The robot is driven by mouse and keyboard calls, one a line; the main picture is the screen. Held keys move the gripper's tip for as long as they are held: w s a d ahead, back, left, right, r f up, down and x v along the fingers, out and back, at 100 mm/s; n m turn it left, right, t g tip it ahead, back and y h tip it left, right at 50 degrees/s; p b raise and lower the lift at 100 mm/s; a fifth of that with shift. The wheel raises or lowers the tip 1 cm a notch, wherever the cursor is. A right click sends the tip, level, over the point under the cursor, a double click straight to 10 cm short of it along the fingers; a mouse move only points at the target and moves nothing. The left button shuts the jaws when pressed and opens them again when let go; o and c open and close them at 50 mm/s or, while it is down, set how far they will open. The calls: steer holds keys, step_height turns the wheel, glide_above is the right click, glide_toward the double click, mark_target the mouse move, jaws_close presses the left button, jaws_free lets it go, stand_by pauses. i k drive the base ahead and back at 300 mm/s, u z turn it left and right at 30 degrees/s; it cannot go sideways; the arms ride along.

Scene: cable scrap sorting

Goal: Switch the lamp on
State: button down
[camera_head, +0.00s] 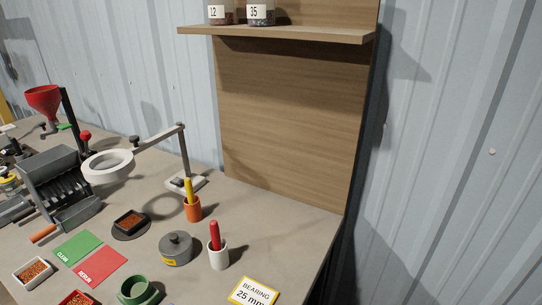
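The lamp is a white ring-shaped head (108,165) on a jointed grey arm, held above the left part of the workbench. Its upright post (184,153) rises from a pale base (190,184) on the bench near the wooden back panel. A small dark part shows on the base, partly behind a yellow-handled tool; I cannot tell for sure that it is the switch. The ring shows no clear glow. My gripper is not in view.
An orange cup (193,211) with the yellow-handled tool stands just in front of the lamp base. A white cup (218,257) with a red handle and a grey lidded pot (176,249) stand nearer. A grey machine (57,184) is at left. A shelf (275,34) overhangs behind.

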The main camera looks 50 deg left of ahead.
mark_target(178, 181)
steer(key=i, duration=1.3)
steer(key=z, duration=1.2)
steer(key=i, duration=0.35)
steer(key=u, duration=4.9)
